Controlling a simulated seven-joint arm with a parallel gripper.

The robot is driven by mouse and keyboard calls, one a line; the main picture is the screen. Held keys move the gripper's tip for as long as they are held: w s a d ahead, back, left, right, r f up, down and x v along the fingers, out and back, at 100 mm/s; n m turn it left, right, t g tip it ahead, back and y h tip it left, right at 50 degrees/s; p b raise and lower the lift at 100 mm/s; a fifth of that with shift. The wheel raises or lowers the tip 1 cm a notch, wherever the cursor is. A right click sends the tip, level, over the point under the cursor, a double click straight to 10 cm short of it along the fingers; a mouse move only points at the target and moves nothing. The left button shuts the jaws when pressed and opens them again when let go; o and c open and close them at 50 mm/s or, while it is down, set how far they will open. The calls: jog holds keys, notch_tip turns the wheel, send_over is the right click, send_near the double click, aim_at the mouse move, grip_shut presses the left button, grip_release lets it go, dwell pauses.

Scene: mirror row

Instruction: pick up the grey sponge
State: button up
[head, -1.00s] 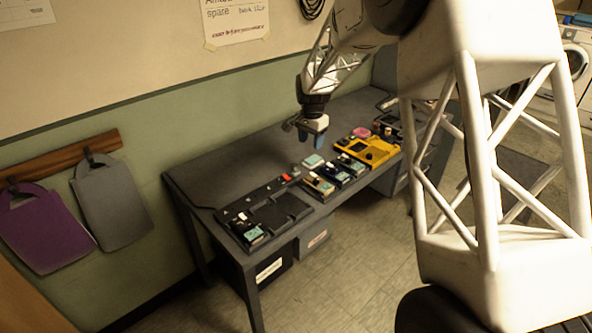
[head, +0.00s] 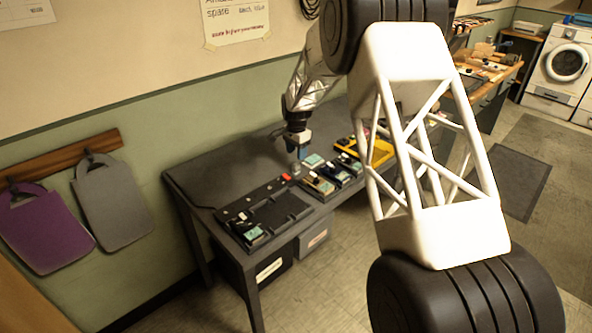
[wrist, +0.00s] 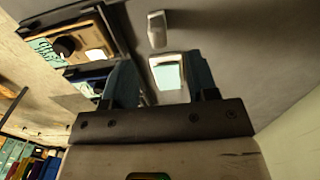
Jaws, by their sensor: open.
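My gripper (head: 300,152) is open and points down above the dark table, behind the row of devices. In the wrist view its two blue-grey fingers (wrist: 160,78) stand apart. A white block with a pale teal top (wrist: 168,73) shows between and beyond the fingers; it also shows in the head view (head: 313,161), just right of my gripper. A small pale grey rounded block (wrist: 156,29) lies past it in the wrist view; it may be the grey sponge, but I cannot tell for sure. In the head view a small pale spot (head: 296,169) shows just below my gripper.
A black tray (head: 270,213) with compartments lies at the table's near end. Teal-and-wood devices (head: 319,186) and a yellow case (head: 378,151) stand along the front edge. The back of the table (head: 225,168) is bare. Two cloth boards hang on the wall.

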aim_at(297, 163)
jog(key=shift+f, duration=1.3)
jog(key=shift+f, duration=2.6)
grip_shut()
